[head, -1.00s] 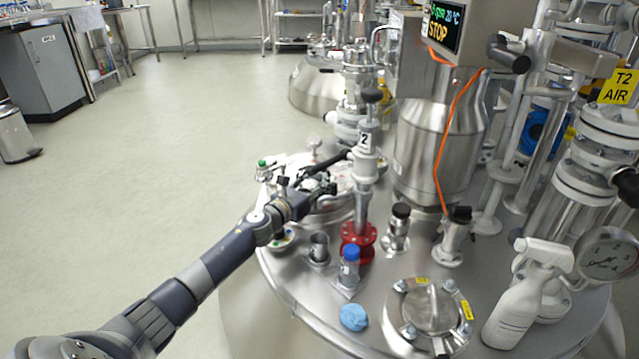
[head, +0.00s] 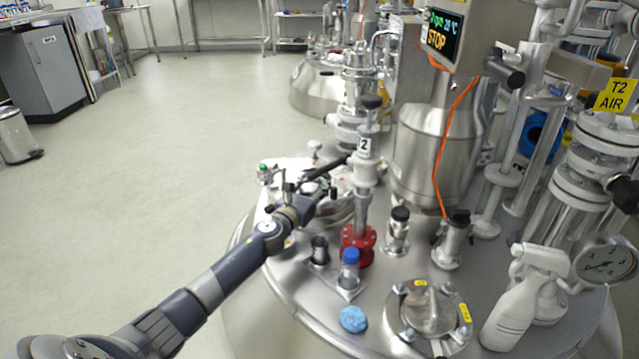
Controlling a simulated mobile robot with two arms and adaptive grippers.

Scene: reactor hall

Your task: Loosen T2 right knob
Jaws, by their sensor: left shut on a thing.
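My left gripper (head: 318,190) is at the right side of a round steel hatch (head: 338,212) on the T2 vessel top. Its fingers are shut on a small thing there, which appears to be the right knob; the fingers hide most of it. A dark bar (head: 328,167) lies just beyond the fingers. Another knob (head: 315,147) stands at the hatch's far side, apart from the gripper. My right gripper is not in view.
Open floor (head: 200,120) lies left.

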